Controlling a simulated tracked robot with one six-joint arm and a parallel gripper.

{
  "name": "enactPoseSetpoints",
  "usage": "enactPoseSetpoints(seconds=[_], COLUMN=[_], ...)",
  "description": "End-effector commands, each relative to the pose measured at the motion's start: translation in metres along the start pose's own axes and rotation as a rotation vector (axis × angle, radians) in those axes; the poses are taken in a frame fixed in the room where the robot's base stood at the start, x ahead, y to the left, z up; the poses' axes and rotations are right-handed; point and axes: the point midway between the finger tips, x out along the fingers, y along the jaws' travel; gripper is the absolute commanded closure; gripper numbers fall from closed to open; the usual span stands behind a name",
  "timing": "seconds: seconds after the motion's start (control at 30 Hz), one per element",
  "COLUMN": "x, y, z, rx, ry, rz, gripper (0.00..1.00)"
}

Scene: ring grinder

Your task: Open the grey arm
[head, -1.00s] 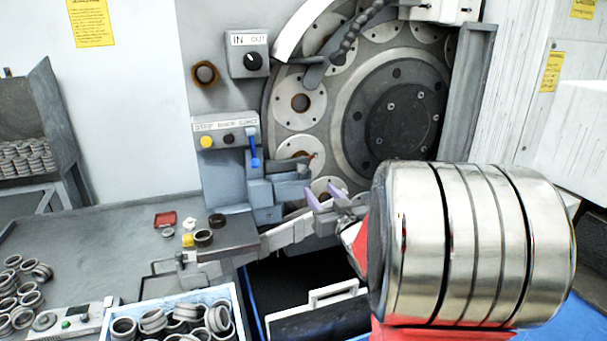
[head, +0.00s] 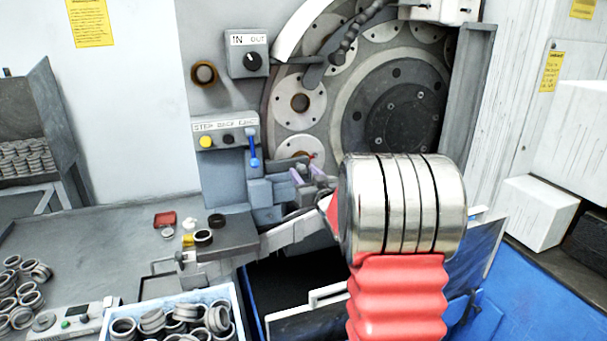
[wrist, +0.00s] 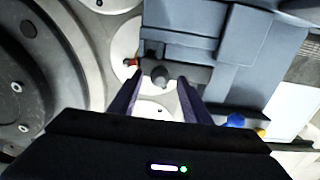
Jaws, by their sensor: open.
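The grey arm (head: 284,166) is a dark grey bar on the blue-grey block at the lower left of the big grinder disc. In the wrist view its end, with a round grey knob (wrist: 160,75), shows between my fingertips. My gripper (head: 307,175) is open, with its purple fingers by the end of the grey arm. In the wrist view my gripper (wrist: 160,88) has one finger on each side of the knob. I cannot tell whether either finger touches it. My wrist hides part of the lower disc in the head view.
A blue lever (head: 253,150) and the button panel (head: 226,133) are just left of the grey arm. A switch box (head: 248,54) is above. A crate of rings (head: 240,312) stands at the bottom. The bench (head: 110,235) has clear room at left.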

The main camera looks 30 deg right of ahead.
Motion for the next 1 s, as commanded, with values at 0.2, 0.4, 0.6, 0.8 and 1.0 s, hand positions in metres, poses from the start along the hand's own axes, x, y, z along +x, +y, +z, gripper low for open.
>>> enactPoseSetpoints(seconds=[0.2, 0.4, 0.6, 0.8, 1.0], x=[0.0073, 0.0071, 0.0070, 0.0070, 0.0070], y=[-0.0007, -0.0007, -0.0009, -0.0010, -0.0013], z=[0.0003, 0.0001, 0.0000, -0.0001, -0.0001], rx=[0.000, 0.000, 0.000, 0.000, 0.000], ry=[0.000, 0.000, 0.000, 0.000, 0.000], rz=[-0.001, -0.001, -0.001, -0.001, -0.002], gripper=[0.56, 0.57, 0.71, 0.85, 0.99])
